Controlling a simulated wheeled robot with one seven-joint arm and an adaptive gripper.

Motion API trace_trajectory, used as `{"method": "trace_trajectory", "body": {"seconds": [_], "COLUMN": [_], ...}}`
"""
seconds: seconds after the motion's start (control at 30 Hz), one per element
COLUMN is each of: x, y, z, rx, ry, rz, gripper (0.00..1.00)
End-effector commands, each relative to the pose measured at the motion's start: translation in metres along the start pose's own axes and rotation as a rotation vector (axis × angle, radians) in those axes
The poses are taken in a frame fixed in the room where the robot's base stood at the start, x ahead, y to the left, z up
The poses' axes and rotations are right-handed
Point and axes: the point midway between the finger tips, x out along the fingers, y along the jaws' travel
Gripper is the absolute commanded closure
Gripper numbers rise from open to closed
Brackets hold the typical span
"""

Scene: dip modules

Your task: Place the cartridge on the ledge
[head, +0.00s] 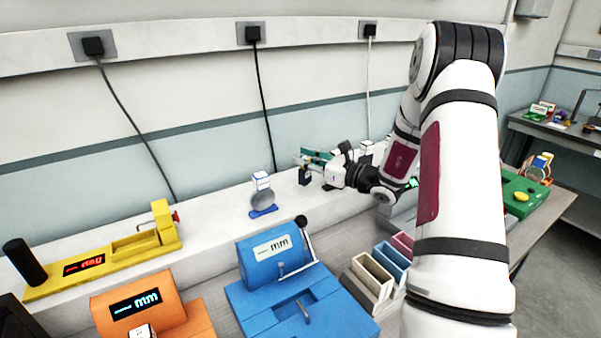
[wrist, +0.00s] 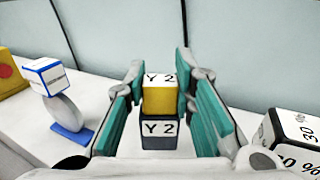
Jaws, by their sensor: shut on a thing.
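My gripper (head: 315,162) reaches to the white ledge (head: 225,188) along the wall. In the wrist view its teal fingers (wrist: 160,82) are on both sides of a cartridge marked "Y 2", with a yellow face (wrist: 160,100) and a white top. A dark block with another "Y 2" label (wrist: 160,138) shows just below the yellow part. I cannot tell whether these are one piece or two. In the head view a dark block (head: 305,177) shows at the fingertips, at the ledge. Whether it touches the ledge is unclear.
A blue stand with a white cube (head: 262,195) is on the ledge to the left, also in the wrist view (wrist: 65,105). A box marked "30 %" (wrist: 295,140) is close on the right. A yellow gauge (head: 110,255), a blue "mm" device (head: 275,255) and trays (head: 370,275) are nearer.

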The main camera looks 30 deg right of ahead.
Motion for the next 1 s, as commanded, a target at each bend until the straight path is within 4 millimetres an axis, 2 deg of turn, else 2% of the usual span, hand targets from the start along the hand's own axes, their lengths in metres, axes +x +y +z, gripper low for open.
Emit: {"method": "trace_trajectory", "body": {"seconds": [0.13,0.33,0.77,0.8,0.83,0.87,1.0], "x": [0.015,0.013,0.011,0.011,0.011,0.011,0.011], "y": [-0.005,-0.004,-0.004,-0.004,-0.004,-0.004,-0.004], "z": [-0.002,-0.035,-0.04,-0.039,-0.039,-0.039,-0.039], "rx": [-0.002,0.002,0.001,0.0,0.0,0.0,0.0], "ry": [-0.002,0.0,-0.001,0.0,0.0,0.0,0.0], "rz": [0.002,0.0,0.0,0.0,0.0,0.0,0.0], "gripper": [1.0,1.0,1.0,0.68,0.61,0.56,0.56]}}
